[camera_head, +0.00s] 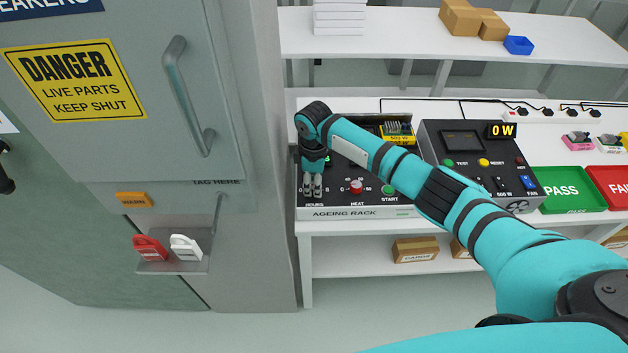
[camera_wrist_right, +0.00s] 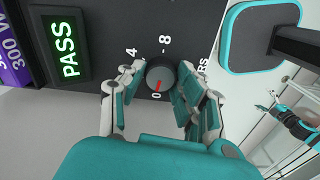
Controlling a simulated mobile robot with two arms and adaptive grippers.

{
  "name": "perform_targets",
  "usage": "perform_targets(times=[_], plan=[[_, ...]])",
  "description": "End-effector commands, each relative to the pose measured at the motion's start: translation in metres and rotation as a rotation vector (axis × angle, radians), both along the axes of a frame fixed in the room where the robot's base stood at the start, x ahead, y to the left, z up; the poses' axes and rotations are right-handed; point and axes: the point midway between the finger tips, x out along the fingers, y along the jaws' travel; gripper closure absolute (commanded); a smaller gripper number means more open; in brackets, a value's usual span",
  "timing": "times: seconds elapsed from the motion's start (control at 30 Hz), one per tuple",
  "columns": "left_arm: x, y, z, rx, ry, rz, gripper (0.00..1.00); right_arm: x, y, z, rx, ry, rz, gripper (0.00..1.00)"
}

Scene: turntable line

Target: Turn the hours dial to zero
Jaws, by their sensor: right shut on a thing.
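The hours dial (camera_wrist_right: 161,73) is a small dark round knob with a red pointer. In the right wrist view the pointer lies at the 0 mark, with 4 and 8 also printed around the knob. My right gripper (camera_wrist_right: 159,82) is shut on the dial, one finger on each side. In the head view my right gripper (camera_head: 313,190) points down at the HOURS label on the ageing rack (camera_head: 350,213), and its fingers hide the dial. A teal arm end (camera_wrist_right: 277,112), apparently my left, shows small at the right of the wrist view; its finger state is unclear.
A heat knob (camera_head: 355,187) and green start button (camera_head: 388,190) sit right of the gripper. A lit PASS sign (camera_wrist_right: 67,48) is near the dial. A test unit (camera_head: 470,150), a green PASS tray (camera_head: 570,188) and a grey cabinet (camera_head: 245,120) flank the rack.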

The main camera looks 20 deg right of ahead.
Motion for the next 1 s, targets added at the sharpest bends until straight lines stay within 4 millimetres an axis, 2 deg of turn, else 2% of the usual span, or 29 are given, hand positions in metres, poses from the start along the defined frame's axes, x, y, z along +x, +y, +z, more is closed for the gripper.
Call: perform_targets(times=[0.37,0.9,0.93,1.0], plan=[[-0.0004,-0.0002,0.0025,0.0,0.001,0.0,0.09,0.0,0.0001,0.0,0.001,0.001,0.151,0.99],[-0.0009,-0.0001,0.0025,0.0,0.002,0.0,0.09,-0.0001,0.0003,-0.0001,0.0,0.0,0.173,0.99],[-0.0008,-0.0001,0.0025,0.0,0.001,0.0,0.09,-0.0001,0.0003,-0.0001,0.0,0.0,0.173,0.63],[-0.0009,-0.0001,0.0025,0.0,0.002,0.0,0.09,-0.0001,0.0003,-0.0001,0.0,0.0,0.173,0.54]])
